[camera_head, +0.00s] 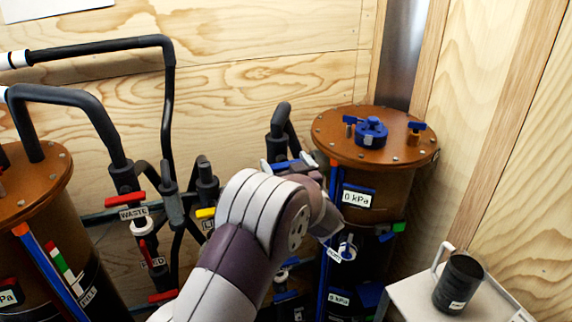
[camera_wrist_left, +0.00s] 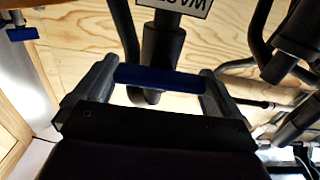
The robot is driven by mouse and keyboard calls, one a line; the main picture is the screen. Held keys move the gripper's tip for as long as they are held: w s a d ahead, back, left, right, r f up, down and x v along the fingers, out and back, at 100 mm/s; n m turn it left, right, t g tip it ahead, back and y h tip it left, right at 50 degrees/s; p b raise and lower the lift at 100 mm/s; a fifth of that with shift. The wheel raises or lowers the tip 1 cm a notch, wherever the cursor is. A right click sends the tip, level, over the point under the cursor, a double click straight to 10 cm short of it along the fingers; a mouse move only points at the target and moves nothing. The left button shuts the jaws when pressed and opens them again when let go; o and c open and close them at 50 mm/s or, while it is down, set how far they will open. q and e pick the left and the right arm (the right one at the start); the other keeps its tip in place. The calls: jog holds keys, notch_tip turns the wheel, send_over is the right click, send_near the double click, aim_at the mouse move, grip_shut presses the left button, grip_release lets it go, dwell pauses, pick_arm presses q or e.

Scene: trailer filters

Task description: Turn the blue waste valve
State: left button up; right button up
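The blue waste valve handle (camera_wrist_left: 160,78) lies crosswise between the fingertips of my left gripper (camera_wrist_left: 158,82) in the left wrist view. The fingers are spread wide, one at each end of the handle; I cannot tell whether they touch it. A dark pipe with an upside-down WASTE label (camera_wrist_left: 185,6) runs just beyond. In the head view my left gripper (camera_head: 288,164) is at the pipework left of the right-hand brown tank, and my own arm hides much of the valve there. My right gripper is in neither view.
The right brown tank (camera_head: 370,140) carries a blue cap and 0 kPa labels. A black mug (camera_head: 459,284) stands on a pale surface at lower right. Plywood walls close the corner.

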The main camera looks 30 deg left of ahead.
pick_arm(q)
jog(key=shift+f+n+b, duration=0.2)
jog(key=shift+n+b, duration=0.6)
jog(key=shift+b, duration=0.1)
jog(key=n+b, duration=0.8)
jog(key=b, duration=0.1)
jog(key=n+b, duration=0.5)
jog(key=shift+s+a+f, duration=0.1)
jog(key=shift+s+f, duration=0.05)
jog(key=shift+f, duration=0.15)
jog(key=shift+c, duration=0.3)
jog(key=shift+r+n+b, duration=0.1)
jog(key=shift+n+b, duration=1.5)
jog(key=shift+n, duration=0.2)
jog(key=o, duration=0.7)
jog(key=shift+c, duration=0.2)
jog(key=v, duration=1.2)
jog(key=shift+s+d+r, duration=0.15)
jog(key=shift+s+d, duration=0.1)
jog(key=shift+d, duration=0.05)
